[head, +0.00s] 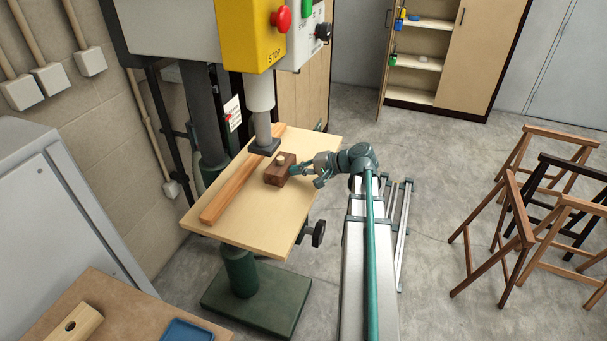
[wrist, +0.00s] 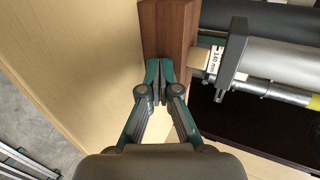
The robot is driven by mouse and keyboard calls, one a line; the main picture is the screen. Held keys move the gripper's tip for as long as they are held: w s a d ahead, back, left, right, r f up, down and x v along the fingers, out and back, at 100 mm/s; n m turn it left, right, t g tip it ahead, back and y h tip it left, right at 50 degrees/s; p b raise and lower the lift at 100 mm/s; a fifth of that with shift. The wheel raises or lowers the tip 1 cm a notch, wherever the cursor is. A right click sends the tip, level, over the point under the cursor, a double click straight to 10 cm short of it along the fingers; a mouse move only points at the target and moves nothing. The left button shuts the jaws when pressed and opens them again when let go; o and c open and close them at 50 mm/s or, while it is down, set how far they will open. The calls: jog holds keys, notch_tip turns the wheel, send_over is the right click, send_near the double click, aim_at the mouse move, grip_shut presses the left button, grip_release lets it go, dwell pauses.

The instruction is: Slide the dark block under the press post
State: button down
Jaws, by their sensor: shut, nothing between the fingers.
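The dark brown block (head: 276,177) lies on the pale press table, with a light round knob (head: 281,159) on its top. The grey press post (head: 262,128) ends in a dark foot (head: 264,147) above the table, just behind and left of the block. My gripper (head: 294,171) is at the block's right side. In the wrist view my gripper (wrist: 159,70) is shut, its fingertips at the side of the block (wrist: 166,28) and apparently touching it.
A long wooden strip (head: 230,186) lies across the table (head: 262,228) left of the block. Bare table lies in front of the block. A clamp handle (head: 318,233) sticks out below the right edge. Wooden trestles (head: 515,215) stand far right.

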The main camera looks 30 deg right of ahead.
aim_at(289, 165)
jog(key=shift+w+a, duration=0.8)
jog(key=shift+w, duration=0.3)
jog(key=shift+w+a, duration=0.8)
jog(key=shift+w, duration=0.3)
jog(key=shift+s+d+r, duration=0.15)
jog(key=shift+s+d, duration=0.75)
jog(key=shift+s, duration=0.3)
jog(key=shift+s+d+r, duration=0.2)
jog(key=shift+s+d, duration=0.65)
jog(key=shift+s, duration=0.4)
jog(key=shift+s+d+r, duration=0.15)
jog(key=shift+s+d, duration=0.75)
jog(key=shift+s, duration=0.3)
